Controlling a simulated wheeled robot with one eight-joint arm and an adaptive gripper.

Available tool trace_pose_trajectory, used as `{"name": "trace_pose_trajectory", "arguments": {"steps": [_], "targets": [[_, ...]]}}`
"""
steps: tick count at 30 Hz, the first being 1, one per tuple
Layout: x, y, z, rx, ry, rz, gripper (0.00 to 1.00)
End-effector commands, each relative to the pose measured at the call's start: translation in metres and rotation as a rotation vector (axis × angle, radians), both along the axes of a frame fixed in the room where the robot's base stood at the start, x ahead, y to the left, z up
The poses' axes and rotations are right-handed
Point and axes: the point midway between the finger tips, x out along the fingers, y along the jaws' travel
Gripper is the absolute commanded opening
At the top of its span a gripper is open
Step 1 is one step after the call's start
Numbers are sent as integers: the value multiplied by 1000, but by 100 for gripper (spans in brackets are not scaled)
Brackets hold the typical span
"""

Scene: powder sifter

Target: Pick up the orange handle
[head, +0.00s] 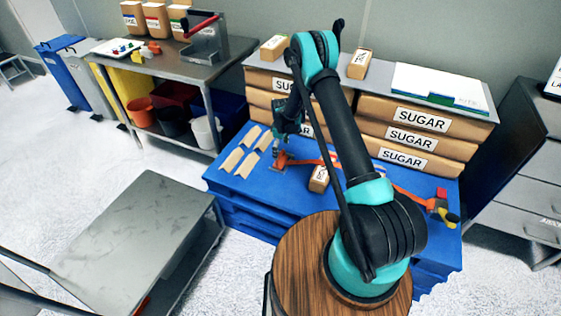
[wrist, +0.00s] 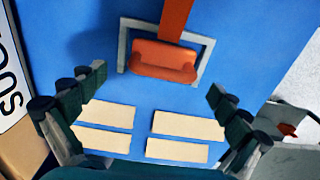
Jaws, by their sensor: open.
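The orange handle (wrist: 164,60) lies on the blue surface (wrist: 260,40). In the wrist view it is a thick orange grip inside a grey U-shaped bracket, with an orange bar running up out of frame. In the head view the orange handle (head: 281,159) lies near the left part of the blue platform (head: 240,195). My gripper (wrist: 157,82) is open and empty, its fingers spread on either side of the grip, apart from it. In the head view my gripper (head: 279,146) hangs over the platform close to the handle. My arm hides part of the orange tool.
Several flat tan pieces (head: 243,165) lie left of the handle. A small carton (head: 319,179) stands to its right. Stacked SUGAR boxes (head: 405,139) stand behind. Another orange tool part (head: 415,197) lies at the right. A grey table (head: 135,225) stands front left.

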Motion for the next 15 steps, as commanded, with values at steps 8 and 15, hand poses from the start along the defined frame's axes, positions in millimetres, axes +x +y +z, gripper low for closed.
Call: {"name": "trace_pose_trajectory", "arguments": {"steps": [8,15], "targets": [[-3,-1,-23,0,0,0,100],[-5,-1,-53,0,0,0,100]]}}
